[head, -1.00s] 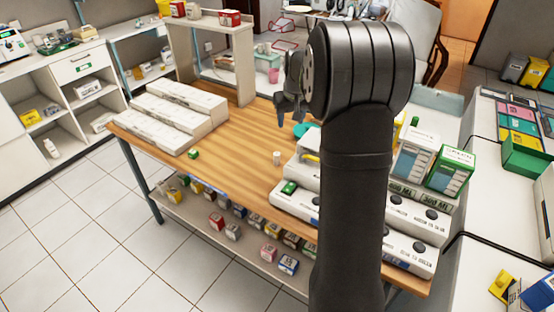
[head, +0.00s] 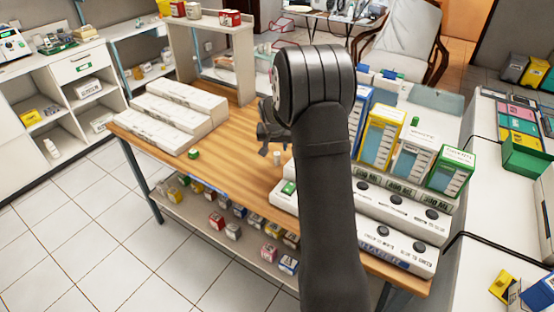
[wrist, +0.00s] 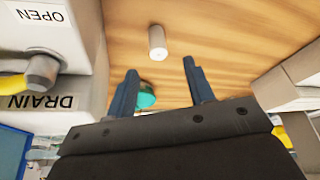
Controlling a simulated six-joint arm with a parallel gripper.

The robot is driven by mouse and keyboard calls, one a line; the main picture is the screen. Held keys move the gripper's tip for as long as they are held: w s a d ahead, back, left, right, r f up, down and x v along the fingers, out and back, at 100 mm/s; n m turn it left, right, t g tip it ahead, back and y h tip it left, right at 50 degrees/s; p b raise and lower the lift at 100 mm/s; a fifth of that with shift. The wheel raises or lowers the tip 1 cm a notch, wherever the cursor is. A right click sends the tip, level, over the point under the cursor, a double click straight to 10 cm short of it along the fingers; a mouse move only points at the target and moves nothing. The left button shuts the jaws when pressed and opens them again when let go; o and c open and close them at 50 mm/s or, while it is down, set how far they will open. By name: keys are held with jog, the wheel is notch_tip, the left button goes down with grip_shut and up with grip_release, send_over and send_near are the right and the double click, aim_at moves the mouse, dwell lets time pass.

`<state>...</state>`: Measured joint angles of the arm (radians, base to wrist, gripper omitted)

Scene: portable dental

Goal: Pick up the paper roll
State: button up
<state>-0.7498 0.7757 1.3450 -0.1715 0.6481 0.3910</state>
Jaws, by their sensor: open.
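The paper roll (head: 277,158) is a small white cylinder standing on the wooden table. It also shows in the wrist view (wrist: 157,40), at the top centre, just beyond the fingertips. My gripper (wrist: 160,69) is open, with its two blue-grey fingers apart and nothing held between them. In the head view my gripper (head: 266,142) is above the table, close behind and slightly left of the roll, partly hidden by my arm.
A white unit marked OPEN and DRAIN (wrist: 50,60) is close on the left of the wrist view. A teal object (wrist: 147,97) shows between the fingers. Stepped white boxes (head: 180,108) and a small green block (head: 193,153) are left of the roll. Bare wood (head: 235,135) lies between.

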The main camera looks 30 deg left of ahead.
aim_at(277, 154)
jog(key=x, duration=0.2)
jog(key=shift+w+f, duration=0.15)
jog(key=shift+f, duration=0.2)
jog(key=shift+x, duration=2.65)
jog(key=shift+d, duration=0.1)
jog(key=shift+c, duration=0.2)
jog(key=c, duration=1)
